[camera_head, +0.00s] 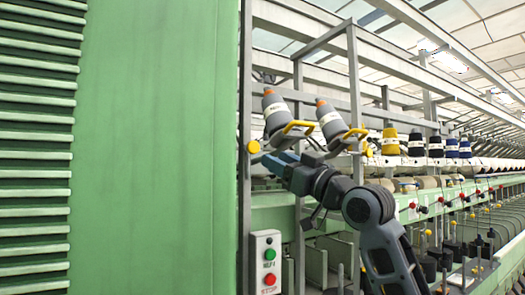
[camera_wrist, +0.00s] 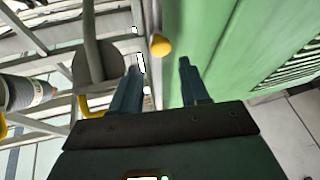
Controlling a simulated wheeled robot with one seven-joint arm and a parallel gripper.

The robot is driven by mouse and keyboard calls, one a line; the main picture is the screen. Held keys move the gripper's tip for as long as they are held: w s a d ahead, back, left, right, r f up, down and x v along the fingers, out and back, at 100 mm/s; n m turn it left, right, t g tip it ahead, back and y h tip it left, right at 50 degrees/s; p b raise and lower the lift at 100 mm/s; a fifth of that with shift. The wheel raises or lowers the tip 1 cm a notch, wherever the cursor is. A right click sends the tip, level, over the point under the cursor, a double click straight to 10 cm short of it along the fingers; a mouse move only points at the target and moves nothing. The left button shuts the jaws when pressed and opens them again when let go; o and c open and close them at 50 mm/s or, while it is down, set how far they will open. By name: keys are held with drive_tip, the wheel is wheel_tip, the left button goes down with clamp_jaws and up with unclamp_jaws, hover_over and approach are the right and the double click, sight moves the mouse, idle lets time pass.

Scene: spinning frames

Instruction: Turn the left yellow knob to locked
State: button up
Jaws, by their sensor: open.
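The left yellow knob (camera_head: 253,147) is a small round knob beside the grey upright at the edge of the green panel. In the wrist view the yellow knob (camera_wrist: 160,45) shows just beyond my fingertips, between their lines. My gripper (camera_wrist: 158,64) is open, with one finger on each side of the knob's line and nothing between them. In the head view my gripper (camera_head: 268,160) is just right of and slightly below the knob, partly hidden by my wrist. I cannot tell whether a finger touches it.
Two grey cones (camera_head: 275,112) (camera_head: 330,122) with orange tips lean on yellow-handled holders above my arm. A second yellow knob (camera_head: 367,149) is further right. The large green panel (camera_head: 155,150) blocks the left. A box with green and red buttons (camera_head: 268,262) is below.

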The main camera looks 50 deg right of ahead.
sight(255, 149)
drive_tip(key=p+x, duration=0.2)
drive_tip(key=x, duration=0.5)
drive_tip(key=c, duration=0.7)
